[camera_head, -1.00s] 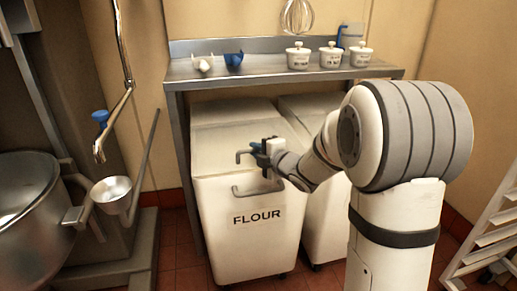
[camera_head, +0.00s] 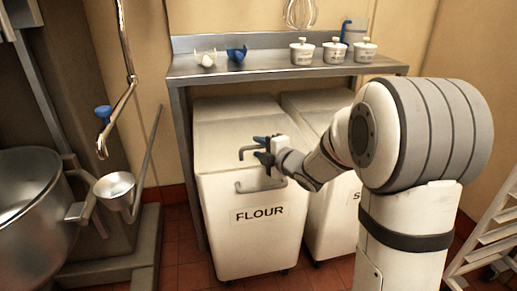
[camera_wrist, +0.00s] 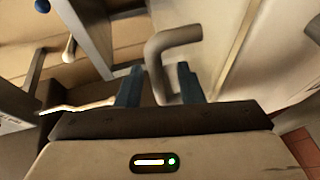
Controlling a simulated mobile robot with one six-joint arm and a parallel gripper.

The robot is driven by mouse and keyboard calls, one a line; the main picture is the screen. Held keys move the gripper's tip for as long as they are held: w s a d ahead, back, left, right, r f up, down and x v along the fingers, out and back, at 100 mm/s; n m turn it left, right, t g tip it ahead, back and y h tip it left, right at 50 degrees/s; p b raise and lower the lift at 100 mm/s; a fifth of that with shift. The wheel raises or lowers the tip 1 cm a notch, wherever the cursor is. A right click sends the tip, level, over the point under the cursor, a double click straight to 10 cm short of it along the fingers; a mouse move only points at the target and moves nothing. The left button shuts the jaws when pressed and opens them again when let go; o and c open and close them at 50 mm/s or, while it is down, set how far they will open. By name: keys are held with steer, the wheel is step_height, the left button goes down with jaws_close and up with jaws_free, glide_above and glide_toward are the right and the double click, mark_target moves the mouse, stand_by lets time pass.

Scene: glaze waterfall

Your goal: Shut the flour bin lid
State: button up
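The white flour bin (camera_head: 258,238), labelled FLOUR, stands under the steel table. Its pale lid (camera_head: 225,135) appears to lie down over the top; I cannot tell whether a small gap remains at its front edge. A grey bent lid handle (camera_head: 244,150) sits near the front of the lid. A second grey handle (camera_head: 252,188) is on the bin's front below. My gripper (camera_head: 262,149) is at the right end of the lid handle, its blue fingers spread. In the wrist view, the lid handle (camera_wrist: 160,60) shows between the open fingers (camera_wrist: 158,85), with visible space on the left.
A second white bin (camera_head: 335,215) stands close on the right. The steel table (camera_head: 270,70) above carries white lidded jars (camera_head: 303,52) and scoops (camera_head: 236,54). A large mixing bowl (camera_head: 30,210) is at the left, a rack (camera_head: 490,240) at the right. Red floor lies in front.

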steer(key=p+v, duration=0.1)
steer(key=v, duration=0.6)
steer(key=shift+s+p, duration=0.2)
steer(key=shift+p, duration=0.2)
steer(key=shift+d, duration=0.15)
steer(key=s+d+r+m+g+h+p, duration=0.2)
steer(key=s+d+r+m+h+p, duration=0.25)
steer(key=r+m+p, duration=0.35)
steer(key=s+d+r+m+g+h+p, duration=0.1)
steer(key=s+d+r+m+h+p, duration=0.3)
steer(key=r+p, duration=0.45)
steer(key=s+a+r+m+g+p, duration=0.1)
steer(key=s+r+m+g+p, duration=0.3)
steer(key=s+p, duration=0.3)
steer(key=s+a+r+m+g+p, duration=0.2)
steer(key=s+r+m+g+p, duration=0.2)
steer(key=s, duration=0.7)
step_height(320, 180, up, 3)
steer(key=m+p, duration=0.3)
steer(key=shift+s+f, duration=0.15)
steer(key=shift+s, duration=0.1)
